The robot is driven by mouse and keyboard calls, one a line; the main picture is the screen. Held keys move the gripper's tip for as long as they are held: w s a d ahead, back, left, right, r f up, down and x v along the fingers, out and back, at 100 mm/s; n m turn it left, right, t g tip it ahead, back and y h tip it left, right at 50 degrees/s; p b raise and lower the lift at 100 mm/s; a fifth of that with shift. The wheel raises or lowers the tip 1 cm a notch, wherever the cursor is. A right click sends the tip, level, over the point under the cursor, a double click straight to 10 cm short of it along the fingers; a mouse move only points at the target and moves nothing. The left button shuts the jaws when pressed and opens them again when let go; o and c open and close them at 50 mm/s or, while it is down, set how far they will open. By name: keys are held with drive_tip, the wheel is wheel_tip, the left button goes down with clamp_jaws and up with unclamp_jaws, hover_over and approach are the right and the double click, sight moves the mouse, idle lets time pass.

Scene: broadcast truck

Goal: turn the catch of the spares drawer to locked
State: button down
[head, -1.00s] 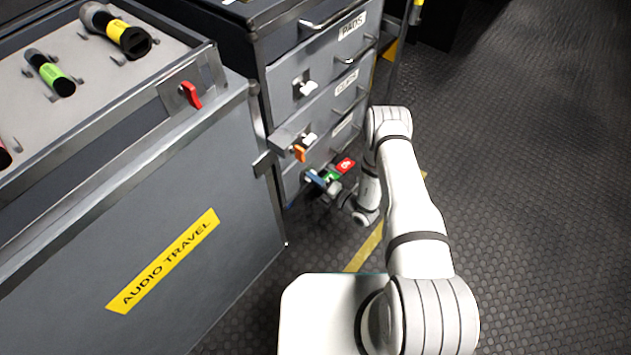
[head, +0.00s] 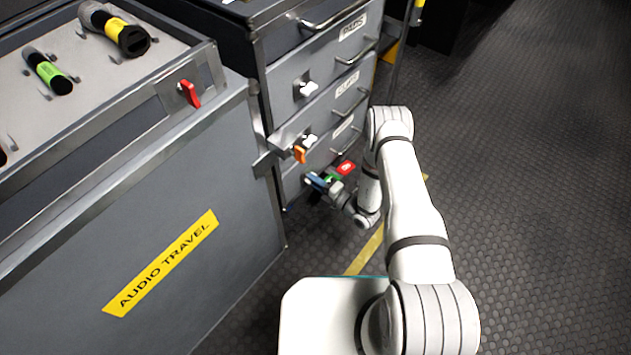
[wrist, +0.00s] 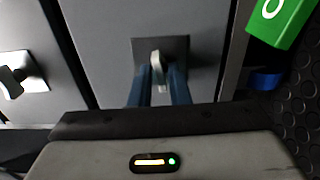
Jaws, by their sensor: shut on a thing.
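The catch (wrist: 158,68) is a pale lever on a dark square plate (wrist: 178,50) on a grey drawer front. My gripper (wrist: 160,88) has its two blue fingers on either side of the lever, shut on it. In the wrist view the lever stands roughly in line with the fingers. In the head view my gripper (head: 317,181) is low at the cabinet's bottom drawer (head: 292,183), and it hides the catch there. The label on this drawer (head: 343,126) is too small to read.
A green tag (wrist: 283,18) sits beside the drawer front; a red tag (head: 346,168) shows near it. The AUDIO TRAVEL case (head: 235,240) stands close on the left. Floor is free on the right.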

idle(0.7)
drive_tip(key=c, duration=1.6)
unclamp_jaws()
drive_tip(key=shift+o, duration=0.2)
drive_tip(key=shift+d, duration=0.1)
drive_tip(key=p+v, duration=0.2)
drive_tip(key=v, duration=0.5)
drive_tip(key=shift+s+d, duration=0.25)
drive_tip(key=shift+s, duration=0.05)
